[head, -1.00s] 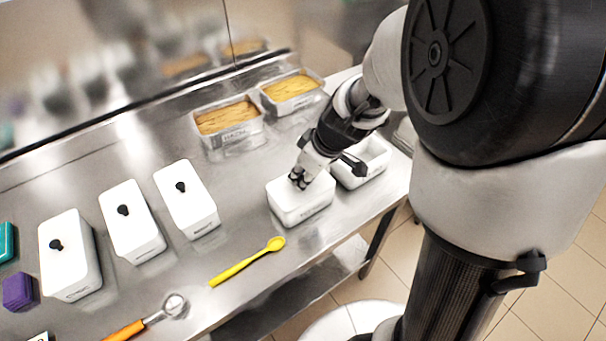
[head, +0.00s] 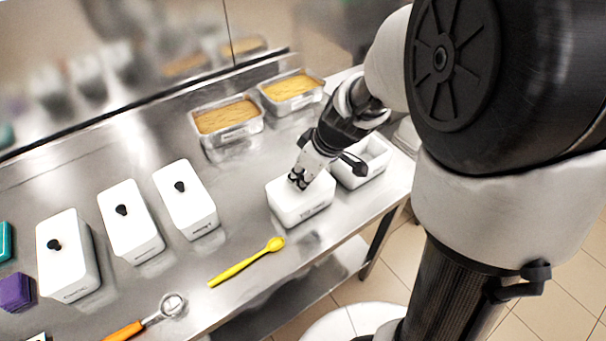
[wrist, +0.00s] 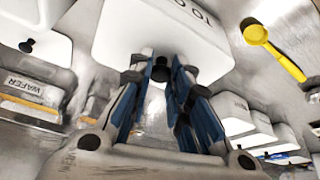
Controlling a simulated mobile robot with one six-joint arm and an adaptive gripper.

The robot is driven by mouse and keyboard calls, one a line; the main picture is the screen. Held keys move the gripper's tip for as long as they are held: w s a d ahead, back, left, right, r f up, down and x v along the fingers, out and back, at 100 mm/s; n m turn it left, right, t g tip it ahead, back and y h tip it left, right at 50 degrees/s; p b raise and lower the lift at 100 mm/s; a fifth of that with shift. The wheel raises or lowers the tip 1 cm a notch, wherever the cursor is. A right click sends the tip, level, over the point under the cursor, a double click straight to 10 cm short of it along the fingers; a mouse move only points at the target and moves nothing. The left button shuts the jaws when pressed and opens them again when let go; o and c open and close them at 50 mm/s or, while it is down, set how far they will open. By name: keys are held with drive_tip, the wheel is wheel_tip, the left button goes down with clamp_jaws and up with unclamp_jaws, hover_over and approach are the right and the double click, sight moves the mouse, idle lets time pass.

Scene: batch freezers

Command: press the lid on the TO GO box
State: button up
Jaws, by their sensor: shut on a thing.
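The white TO GO box (head: 303,211) stands on the steel counter, right of centre in the head view. Its white lid (head: 284,186) lies on top; any gap at the rim is too small to tell. My gripper (head: 298,181) is over the lid, pointing down, its fingers shut on the lid's black knob. In the wrist view my gripper (wrist: 163,72) has the dark knob (wrist: 158,72) between its blue-lined fingers, and the box's front (wrist: 205,14) shows part of the TO GO lettering.
A white container without a lid (head: 378,160) stands just behind and right. Two metal pans of yellow-brown filling (head: 228,118) (head: 292,90) are at the back. Lidded white boxes (head: 185,198) (head: 130,220) (head: 68,255) stand left. A yellow spoon (head: 247,262) and an orange-handled scoop (head: 150,318) lie in front.

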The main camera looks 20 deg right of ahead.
drive_tip(key=o, duration=0.9)
drive_tip(key=shift+o, duration=0.2)
drive_tip(key=o, duration=0.5)
drive_tip(key=shift+r+p, duration=2.3)
drive_tip(key=shift+r, duration=1.25)
drive_tip(key=shift+c, duration=0.3)
clamp_jaws()
